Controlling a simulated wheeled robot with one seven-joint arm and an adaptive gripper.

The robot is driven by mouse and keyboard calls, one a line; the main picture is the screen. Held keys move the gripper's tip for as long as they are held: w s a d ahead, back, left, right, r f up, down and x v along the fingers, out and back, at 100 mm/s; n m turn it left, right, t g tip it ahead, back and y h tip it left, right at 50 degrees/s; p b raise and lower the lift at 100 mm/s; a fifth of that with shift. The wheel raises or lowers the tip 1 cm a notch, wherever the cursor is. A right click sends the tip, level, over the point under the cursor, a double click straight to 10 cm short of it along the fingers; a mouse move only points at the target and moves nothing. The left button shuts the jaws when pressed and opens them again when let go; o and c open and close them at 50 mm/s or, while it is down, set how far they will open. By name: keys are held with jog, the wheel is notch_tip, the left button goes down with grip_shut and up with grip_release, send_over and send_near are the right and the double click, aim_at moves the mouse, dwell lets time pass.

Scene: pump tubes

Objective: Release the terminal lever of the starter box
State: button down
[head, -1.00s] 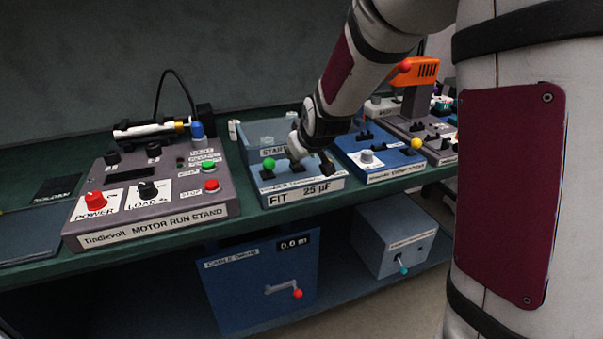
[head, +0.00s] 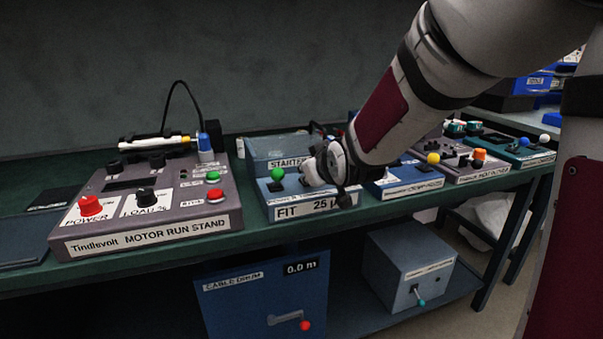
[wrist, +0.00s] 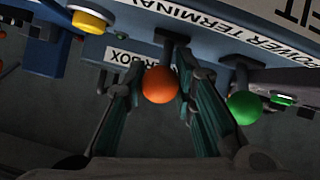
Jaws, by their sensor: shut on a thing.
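The starter box (head: 283,211) is a blue box on the bench, with a "FIT 25 µF" label on its front. A lever with a green ball (head: 277,174) stands at its left side; a green ball (wrist: 243,107) also shows at the right in the wrist view. My gripper (head: 316,182) is down at the box, right of the green ball, and its fingers are hidden in the head view. In the wrist view my gripper (wrist: 160,92) has its two fingers on either side of an orange lever ball (wrist: 160,84), shut on it. A "POWER TERMINAL" label (wrist: 262,42) runs beside it.
The motor run stand (head: 150,225) with several knobs stands to the left. A blue box with a yellow ball (head: 433,158) stands close on the right. A cable drum (head: 250,300) and a grey-blue box (head: 395,275) sit on the shelf below.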

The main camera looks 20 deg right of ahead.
jog(key=shift+f, duration=0.1)
jog(key=c, duration=1.3)
grip_release()
jog(key=v, duration=1.2)
jog(key=shift+a, duration=0.1)
